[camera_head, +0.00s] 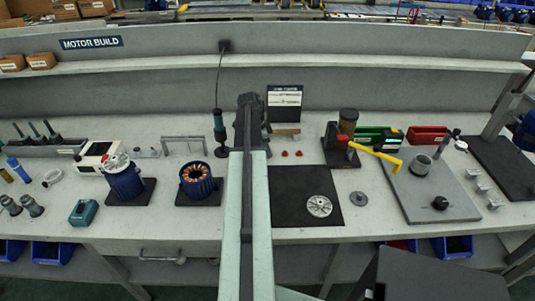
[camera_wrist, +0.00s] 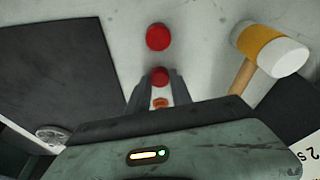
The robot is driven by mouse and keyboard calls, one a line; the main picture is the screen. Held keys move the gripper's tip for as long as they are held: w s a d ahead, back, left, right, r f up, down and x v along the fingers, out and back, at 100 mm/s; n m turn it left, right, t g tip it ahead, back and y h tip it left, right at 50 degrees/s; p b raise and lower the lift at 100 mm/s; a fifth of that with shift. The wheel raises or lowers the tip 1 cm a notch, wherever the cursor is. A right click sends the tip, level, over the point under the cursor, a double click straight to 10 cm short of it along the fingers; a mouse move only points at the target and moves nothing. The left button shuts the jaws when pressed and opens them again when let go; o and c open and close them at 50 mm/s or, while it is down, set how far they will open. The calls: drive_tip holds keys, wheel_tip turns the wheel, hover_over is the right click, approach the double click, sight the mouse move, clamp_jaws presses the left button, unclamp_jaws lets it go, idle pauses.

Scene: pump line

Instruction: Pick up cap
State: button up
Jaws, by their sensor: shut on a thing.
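A round red cap (camera_wrist: 159,76) sits between the fingertips of my gripper (camera_wrist: 160,84) in the wrist view, and the jaws are shut on it. Another red cap (camera_wrist: 158,37) lies on the bench just beyond the fingertips, apart from them. A smaller orange-red shape (camera_wrist: 160,102) shows deeper between the fingers; I cannot tell what it is. In the head view, a red cap (camera_head: 284,153) and a second one (camera_head: 299,153) show on the bench right of my arm. My fingertips cannot be made out there.
A mallet with a yellow-banded white head (camera_wrist: 268,48) lies close to the caps. A black mat (camera_head: 300,190) with a silver disc (camera_head: 319,206) lies in front of them.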

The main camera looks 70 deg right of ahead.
drive_tip(key=shift+r, duration=0.1)
drive_tip(key=shift+r+p, duration=0.65)
drive_tip(key=shift+p, duration=0.1)
drive_tip(key=shift+s+a+r+p, duration=0.1)
drive_tip(key=shift+a+r+p, duration=0.1)
drive_tip(key=shift+r+p, duration=0.45)
drive_tip(key=shift+s+a+r+p, duration=0.1)
drive_tip(key=shift+a+r+p, duration=0.05)
drive_tip(key=shift+r+p, duration=0.45)
drive_tip(key=s+a, duration=0.3)
drive_tip(key=a, duration=0.1)
drive_tip(key=s+a, duration=0.3)
drive_tip(key=a, duration=0.1)
drive_tip(key=s+a+r+p, duration=0.1)
drive_tip(key=s+a, duration=0.2)
drive_tip(key=a, duration=0.1)
drive_tip(key=shift+a, duration=0.15)
